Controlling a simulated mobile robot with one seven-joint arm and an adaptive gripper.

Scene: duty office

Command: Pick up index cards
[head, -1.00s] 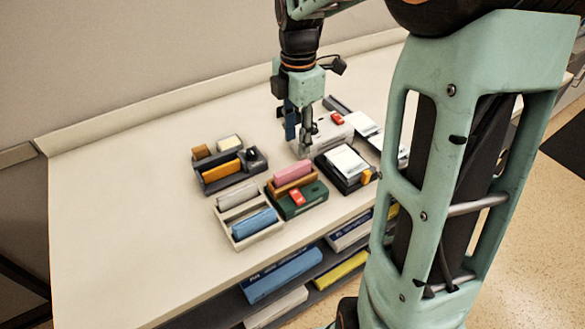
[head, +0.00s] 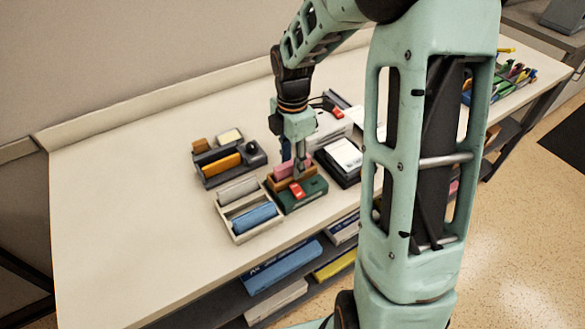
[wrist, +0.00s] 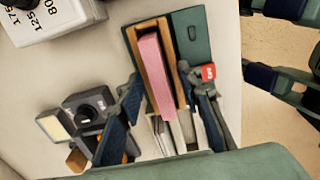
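A pink block that looks like a stack of index cards (head: 281,170) stands in a narrow wooden holder (head: 277,187) on the table. It also shows in the wrist view as a long pink block (wrist: 154,75) inside the wooden holder (wrist: 135,45). My gripper (head: 296,172) is low over this holder and hides part of it in the head view. In the wrist view my gripper (wrist: 163,80) is open, with one finger on each side of the holder and the pink stack between them. I cannot tell whether the fingers touch anything.
A dark green box (head: 307,197) with a red item (head: 296,189) adjoins the holder. A cream tray (head: 240,240) with a blue roll stands front left, a grey organizer (head: 212,184) behind it. A black tray with white paper (head: 345,155) is right. The table's left is clear.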

